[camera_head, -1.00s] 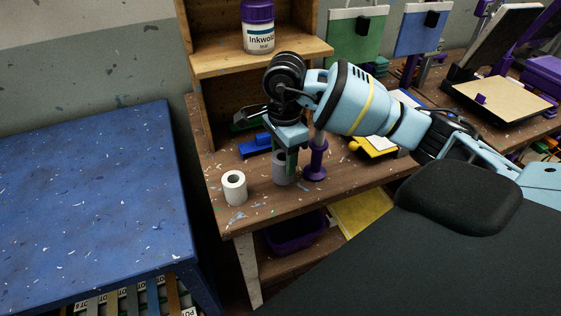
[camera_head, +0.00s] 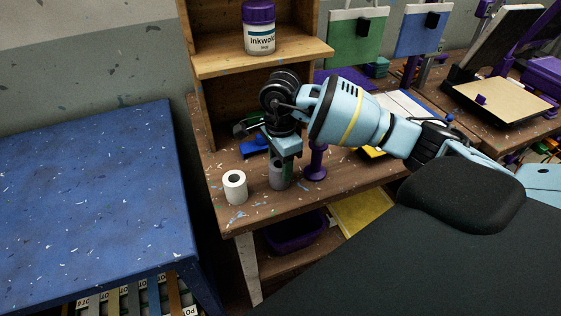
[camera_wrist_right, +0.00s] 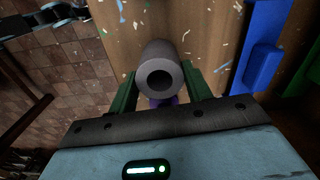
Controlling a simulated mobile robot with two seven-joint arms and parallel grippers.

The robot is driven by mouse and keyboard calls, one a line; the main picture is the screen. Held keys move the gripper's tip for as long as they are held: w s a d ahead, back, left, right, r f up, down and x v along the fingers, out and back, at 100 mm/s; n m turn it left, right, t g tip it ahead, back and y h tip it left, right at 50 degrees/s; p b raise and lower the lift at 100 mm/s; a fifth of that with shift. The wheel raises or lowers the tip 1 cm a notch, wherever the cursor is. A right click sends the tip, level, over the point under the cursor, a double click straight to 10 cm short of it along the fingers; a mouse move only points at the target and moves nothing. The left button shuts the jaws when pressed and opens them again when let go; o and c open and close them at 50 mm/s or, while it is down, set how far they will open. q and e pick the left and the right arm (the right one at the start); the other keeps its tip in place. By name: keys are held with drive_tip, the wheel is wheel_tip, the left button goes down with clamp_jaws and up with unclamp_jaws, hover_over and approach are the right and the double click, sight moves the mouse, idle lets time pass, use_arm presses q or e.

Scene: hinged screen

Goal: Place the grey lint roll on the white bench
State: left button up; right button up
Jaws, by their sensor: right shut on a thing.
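The grey lint roll (camera_head: 276,175) stands upright near the front of the brown, paint-flecked bench (camera_head: 261,210). My right gripper (camera_head: 281,161) comes down over it from above and is shut on it. In the right wrist view the roll (camera_wrist_right: 160,62) sits between the two dark green fingers (camera_wrist_right: 160,92), its hollow end facing the camera. I cannot tell whether its base touches the bench. I see no white bench. My left gripper is not in view.
A white roll (camera_head: 235,187) stands just left of the grey one. A purple spool-like object (camera_head: 316,162) is close on the right. A blue object (camera_head: 253,147) lies behind. The wooden shelf (camera_head: 280,58) rises at the back. The blue table (camera_head: 90,205) at left is clear.

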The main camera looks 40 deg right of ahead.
drive_tip(key=shift+f, duration=0.2)
drive_tip(key=o, duration=1.2)
drive_tip(key=shift+r, duration=0.15)
wheel_tip(320, 180, up, 12)
drive_tip(key=shift+r, duration=0.1)
